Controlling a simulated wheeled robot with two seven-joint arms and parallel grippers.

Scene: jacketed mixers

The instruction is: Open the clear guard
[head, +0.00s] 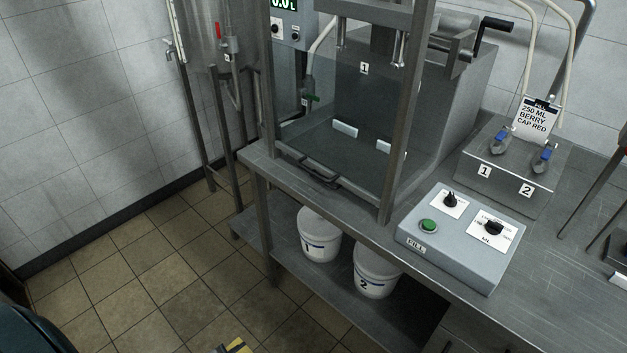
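The clear guard (318,108) is a see-through panel across the front of the metal filling frame, between two grey uprights. It appears lowered, with its bottom edge close to the bench top. A dark bar handle (320,178) sits low at its front edge. Through the panel show two pale blocks, the number 1 label and a steel housing.
A control box (460,238) with a green button stands on the steel bench right of the guard. A valve block (515,165) is behind it. White buckets (319,234) sit on the shelf below. The tiled floor (150,260) at left is largely clear.

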